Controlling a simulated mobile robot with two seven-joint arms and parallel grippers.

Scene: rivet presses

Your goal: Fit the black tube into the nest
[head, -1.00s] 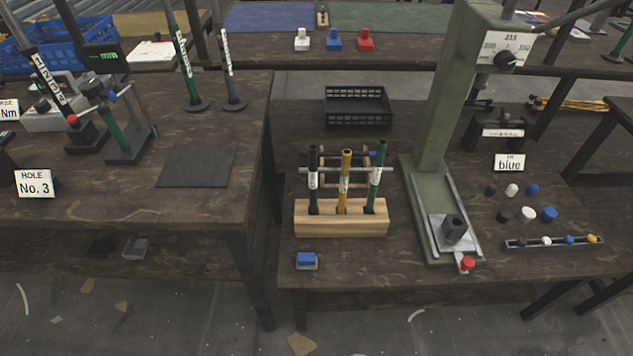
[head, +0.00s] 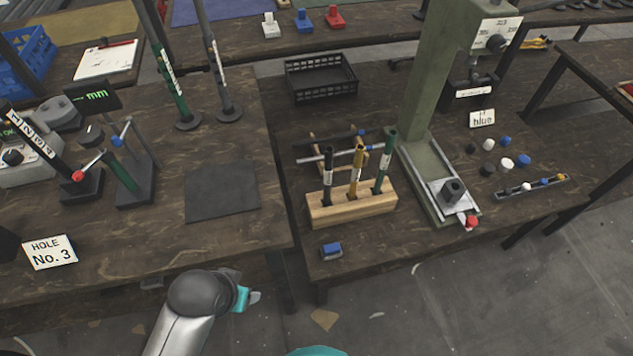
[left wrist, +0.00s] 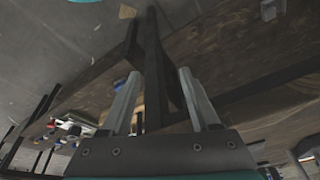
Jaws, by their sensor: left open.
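The black tube (head: 328,182) stands upright in the left hole of a wooden rack (head: 350,209), with a yellow tube (head: 356,172) and a green tube (head: 384,165) beside it. The nest (head: 453,190) is a small dark block with an opening on top. It sits on the metal slide at the foot of the green press (head: 430,110) and looks empty. My left gripper (head: 254,297) is low at the front, in front of the left table and apart from the rack. In the left wrist view its two fingers (left wrist: 158,80) are spread with nothing between them. My right gripper is not seen.
A red knob (head: 472,222) is at the slide's front end. Caps (head: 507,163) and a narrow tray (head: 532,187) lie to the right. A gap separates the left table (head: 120,235) from the press table.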

